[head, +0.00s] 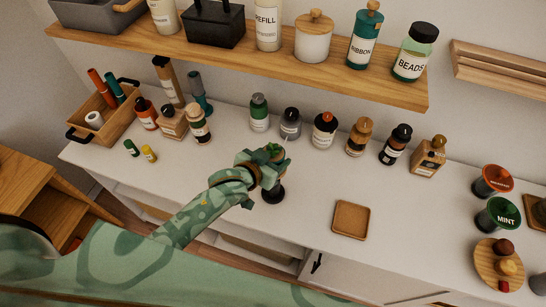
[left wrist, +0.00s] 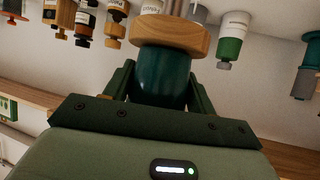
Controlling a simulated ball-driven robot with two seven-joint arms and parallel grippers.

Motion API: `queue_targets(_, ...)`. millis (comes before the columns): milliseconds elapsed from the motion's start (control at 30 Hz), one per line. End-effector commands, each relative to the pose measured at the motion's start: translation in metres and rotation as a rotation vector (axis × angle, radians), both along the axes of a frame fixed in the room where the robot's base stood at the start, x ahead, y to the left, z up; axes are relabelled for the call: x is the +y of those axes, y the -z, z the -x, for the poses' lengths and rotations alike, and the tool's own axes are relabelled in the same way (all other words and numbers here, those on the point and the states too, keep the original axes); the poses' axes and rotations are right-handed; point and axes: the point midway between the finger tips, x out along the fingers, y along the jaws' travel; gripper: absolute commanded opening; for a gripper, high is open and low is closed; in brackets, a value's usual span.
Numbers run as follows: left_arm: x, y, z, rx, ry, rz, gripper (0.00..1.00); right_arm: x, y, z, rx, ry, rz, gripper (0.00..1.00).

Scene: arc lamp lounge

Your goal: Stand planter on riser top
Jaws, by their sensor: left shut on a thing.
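My left gripper (head: 270,168) is shut on a small upright thing, which I take to be the planter, over the middle of the white counter. A bit of green (head: 273,148) shows at its top in the head view. In the left wrist view the held thing shows as a dark teal body (left wrist: 162,76) between the fingers, with a wide wooden band (left wrist: 172,36) beside it. A dark round base (head: 272,194) shows just below the gripper; I cannot tell whether it belongs to the held thing. No riser can be told for certain. My right gripper is not in view.
A shallow brown square tray (head: 351,220) lies on the counter (head: 310,195), right of the gripper. Several bottles stand along the back, under a wooden shelf (head: 240,62). A wooden caddy (head: 112,112) stands left; a mint jar (head: 497,215) and round board (head: 489,268) are right.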

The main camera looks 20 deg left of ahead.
Motion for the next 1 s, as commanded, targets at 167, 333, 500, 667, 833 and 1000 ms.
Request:
queue_targets(167, 0.0, 0.003, 0.0, 0.0, 0.0, 0.0, 0.67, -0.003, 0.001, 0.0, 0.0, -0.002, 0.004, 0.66)
queue_targets(333, 0.0, 0.003, 0.0, 0.0, 0.0, 0.0, 0.78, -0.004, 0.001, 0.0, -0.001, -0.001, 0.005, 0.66)
queue_targets(500, 0.0, 0.001, 0.0, 0.0, 0.0, 0.0, 0.78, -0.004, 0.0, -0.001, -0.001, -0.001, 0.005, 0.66)
queue_targets(667, 0.005, -0.009, 0.015, 0.002, 0.0, -0.001, 0.78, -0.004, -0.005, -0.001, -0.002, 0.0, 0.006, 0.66)
queue_targets(833, 0.016, -0.029, 0.049, 0.003, 0.0, -0.001, 0.78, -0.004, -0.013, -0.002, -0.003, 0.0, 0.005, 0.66)
queue_targets(1000, 0.026, -0.047, 0.079, 0.001, 0.0, 0.0, 0.78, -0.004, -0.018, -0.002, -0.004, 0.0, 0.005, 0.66)
